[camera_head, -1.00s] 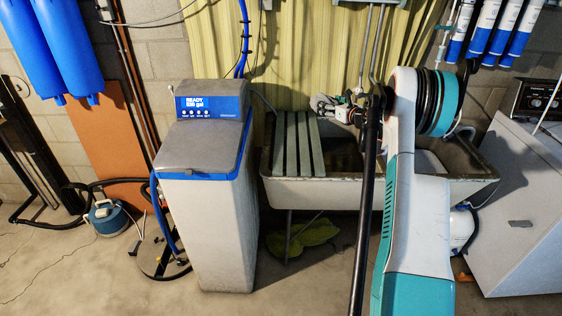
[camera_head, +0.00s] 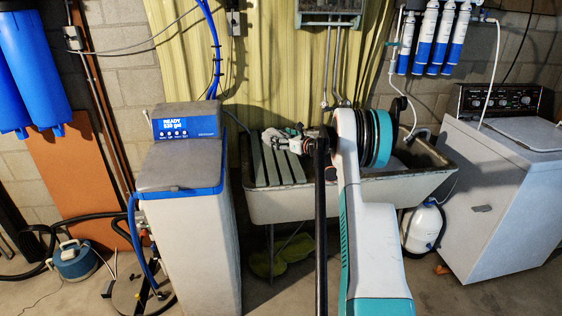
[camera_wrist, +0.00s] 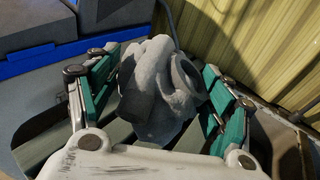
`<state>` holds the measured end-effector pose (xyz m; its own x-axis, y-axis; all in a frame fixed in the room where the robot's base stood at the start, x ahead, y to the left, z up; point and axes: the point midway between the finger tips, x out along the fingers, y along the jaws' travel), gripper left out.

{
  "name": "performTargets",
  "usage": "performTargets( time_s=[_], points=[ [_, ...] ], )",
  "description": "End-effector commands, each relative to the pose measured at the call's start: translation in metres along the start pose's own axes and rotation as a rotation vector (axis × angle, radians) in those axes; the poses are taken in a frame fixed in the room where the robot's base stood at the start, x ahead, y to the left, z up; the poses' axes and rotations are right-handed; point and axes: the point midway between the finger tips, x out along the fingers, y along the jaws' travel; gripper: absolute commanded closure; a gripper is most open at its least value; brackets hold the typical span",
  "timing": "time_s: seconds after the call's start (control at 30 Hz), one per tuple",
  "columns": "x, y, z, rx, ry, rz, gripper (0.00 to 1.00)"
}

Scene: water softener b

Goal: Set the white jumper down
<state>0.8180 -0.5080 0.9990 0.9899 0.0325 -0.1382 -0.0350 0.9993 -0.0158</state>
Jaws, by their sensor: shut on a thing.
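The white jumper (camera_wrist: 160,90) is a lumpy grey-white piece with a round, ring-like end on its right in the wrist view. My gripper (camera_wrist: 158,66) is shut on it, with a teal finger on each side. In the head view my gripper (camera_head: 288,145) is over the slatted board on the left of the sink, and the jumper (camera_head: 271,138) shows small at its tip. The slats (camera_wrist: 42,150) show below the jumper in the wrist view. I cannot tell whether the jumper touches them.
The slatted board (camera_head: 284,166) lies across the left end of the sink (camera_head: 275,205). The grey softener cabinet (camera_head: 190,240) with a blue rim stands close on the left. A ribbed yellow panel (camera_head: 275,70) is behind. A white washing machine (camera_head: 500,200) stands at the right.

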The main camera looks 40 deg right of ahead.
Motion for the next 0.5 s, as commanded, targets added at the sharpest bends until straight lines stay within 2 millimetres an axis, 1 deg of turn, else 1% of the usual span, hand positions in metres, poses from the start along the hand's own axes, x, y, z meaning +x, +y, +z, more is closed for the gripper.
performTargets(
  time_s=[0.03, 0.1, 0.2, 0.37, 0.47, 0.5],
  points=[
    [0.002, 0.000, -0.014, 0.000, 0.000, 0.000, 0.56],
    [0.004, 0.000, -0.026, 0.000, 0.000, 0.000, 0.56],
    [0.005, 0.000, -0.037, 0.001, 0.000, 0.000, 0.56],
    [0.006, 0.001, -0.044, 0.000, 0.000, 0.000, 0.56],
    [0.008, 0.001, -0.054, 0.000, 0.000, 0.000, 0.56],
    [0.009, 0.001, -0.060, 0.000, 0.000, 0.000, 0.56]
  ],
)
